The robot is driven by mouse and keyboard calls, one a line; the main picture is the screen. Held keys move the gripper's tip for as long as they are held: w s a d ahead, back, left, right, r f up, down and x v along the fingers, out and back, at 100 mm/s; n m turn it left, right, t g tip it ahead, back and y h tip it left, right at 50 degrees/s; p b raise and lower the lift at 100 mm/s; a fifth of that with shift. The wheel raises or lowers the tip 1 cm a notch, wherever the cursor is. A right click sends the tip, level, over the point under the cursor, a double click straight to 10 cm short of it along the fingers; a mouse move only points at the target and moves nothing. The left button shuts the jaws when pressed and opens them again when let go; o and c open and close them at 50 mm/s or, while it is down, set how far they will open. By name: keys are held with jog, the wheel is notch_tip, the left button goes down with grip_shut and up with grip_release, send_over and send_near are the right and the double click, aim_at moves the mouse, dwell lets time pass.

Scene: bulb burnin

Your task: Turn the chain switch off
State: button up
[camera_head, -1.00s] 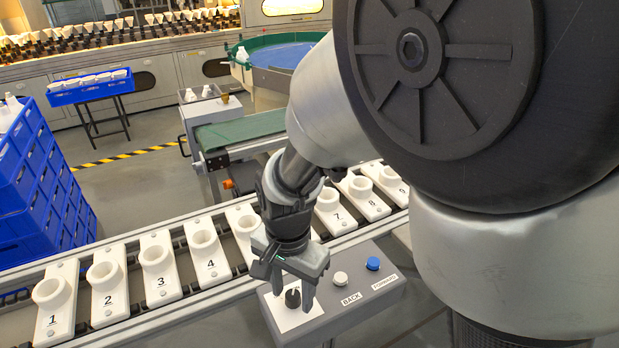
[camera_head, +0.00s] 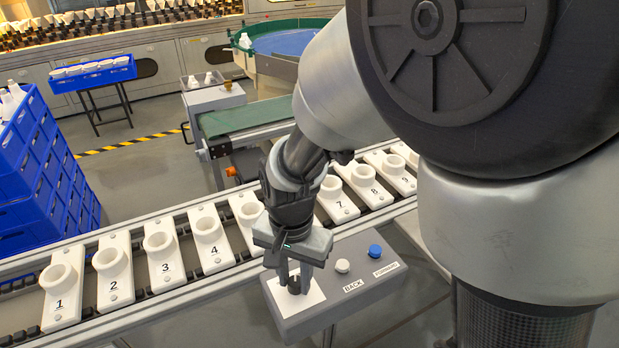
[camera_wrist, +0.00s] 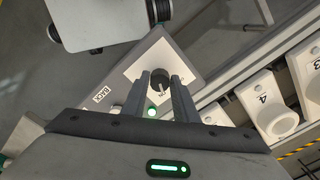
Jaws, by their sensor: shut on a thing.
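The chain switch is a dark rotary knob (camera_wrist: 159,76) on a white plate (camera_wrist: 133,70) at one end of a grey control box (camera_head: 340,290). My gripper (camera_head: 294,284) points down at this knob in the head view, its fingers hiding most of it. In the wrist view my gripper (camera_wrist: 158,84) has one finger on each side of the knob and is shut on it. Lettering beside the knob is too small to read surely. A small green light (camera_wrist: 152,112) shows between the fingers.
A white button (camera_head: 342,266) marked BACK and a blue button (camera_head: 375,251) marked FORWARD sit right of the knob. Behind the box runs a conveyor with numbered white holders (camera_head: 162,262). Blue crates (camera_head: 40,200) stand at the left.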

aim_at(295, 282)
jog(key=n+p, duration=0.1)
jog(key=n, duration=0.5)
jog(key=n+p, duration=0.1)
jog(key=n, duration=0.5)
jog(key=shift+p, duration=0.3)
dwell(0.4)
jog(key=o, duration=1.1)
jog(key=shift+c, duration=0.2)
notch_tip(295, 282, up, 18)
jog(key=p, duration=0.4)
jog(key=shift+f, duration=0.25)
